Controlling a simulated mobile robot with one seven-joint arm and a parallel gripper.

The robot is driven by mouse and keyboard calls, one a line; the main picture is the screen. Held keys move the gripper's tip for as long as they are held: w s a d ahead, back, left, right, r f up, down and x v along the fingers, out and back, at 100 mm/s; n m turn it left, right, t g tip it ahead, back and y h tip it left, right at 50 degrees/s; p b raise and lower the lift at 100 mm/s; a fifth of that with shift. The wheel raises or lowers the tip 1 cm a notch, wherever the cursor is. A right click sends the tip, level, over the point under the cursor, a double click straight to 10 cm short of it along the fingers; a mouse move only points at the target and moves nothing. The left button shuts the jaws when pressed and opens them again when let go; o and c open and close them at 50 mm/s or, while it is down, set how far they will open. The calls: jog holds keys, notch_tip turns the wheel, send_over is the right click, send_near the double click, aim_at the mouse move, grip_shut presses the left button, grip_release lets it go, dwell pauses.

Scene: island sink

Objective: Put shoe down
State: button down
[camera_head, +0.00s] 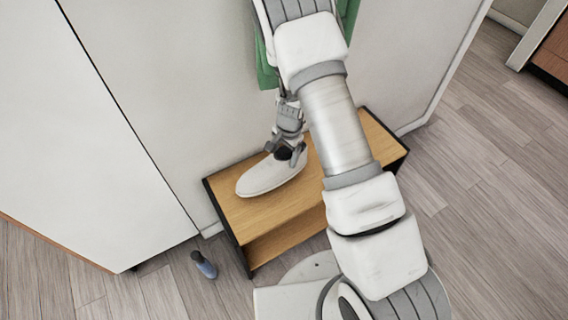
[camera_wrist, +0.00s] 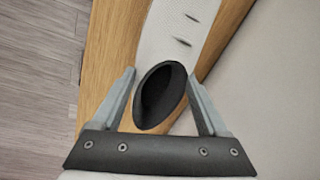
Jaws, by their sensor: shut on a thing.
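A white shoe (camera_head: 268,176) with a dark opening is over the top of a small wooden bench (camera_head: 232,213), its toe pointing left. I cannot tell if its sole touches the bench top. My gripper (camera_head: 285,151) is at the shoe's heel end and shut on it. In the wrist view the shoe (camera_wrist: 178,32) extends away from my gripper (camera_wrist: 163,88), with its dark opening between the two fingers. The bench top (camera_wrist: 113,60) shows beneath it. My arm hides part of the bench in the head view.
A small blue-grey bottle-like object (camera_head: 204,265) is on the wooden floor left of the bench. A white wall panel (camera_head: 180,90) stands close behind the bench. Green cloth (camera_head: 265,67) hangs behind my arm. Floor (camera_head: 480,180) is open at right.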

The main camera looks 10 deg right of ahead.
jog(key=shift+a+f, duration=0.15)
jog(key=shift+a, duration=0.05)
jog(key=shift+w+f+b, duration=0.1)
jog(key=shift+f+b, duration=0.65)
jog(key=shift+f, duration=1.15)
jog(key=shift+f, duration=0.2)
grip_release()
jog(key=shift+r, duration=0.15)
